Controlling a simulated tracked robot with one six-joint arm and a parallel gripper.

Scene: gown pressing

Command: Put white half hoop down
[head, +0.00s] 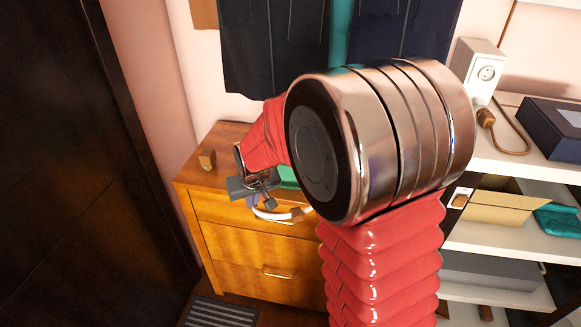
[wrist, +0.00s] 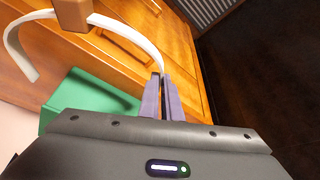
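The white half hoop (head: 268,215) hangs in front of the wooden drawer cabinet in the head view, with part of it behind my arm. In the wrist view the white half hoop (wrist: 135,36) curves from the upper left to my fingers, and a brown block (wrist: 73,14) sits on its arc. My gripper (wrist: 164,84) has its two purple fingers close together on one end of the hoop. My gripper (head: 253,200) also shows in the head view, at the cabinet's front edge.
The wooden cabinet (head: 265,257) has a small wooden block (head: 207,159) on top and a green thing (head: 288,177) partly hidden by my arm. Dark gowns (head: 270,50) hang above. White shelves (head: 495,152) with boxes stand right. A dark door (head: 80,150) is left.

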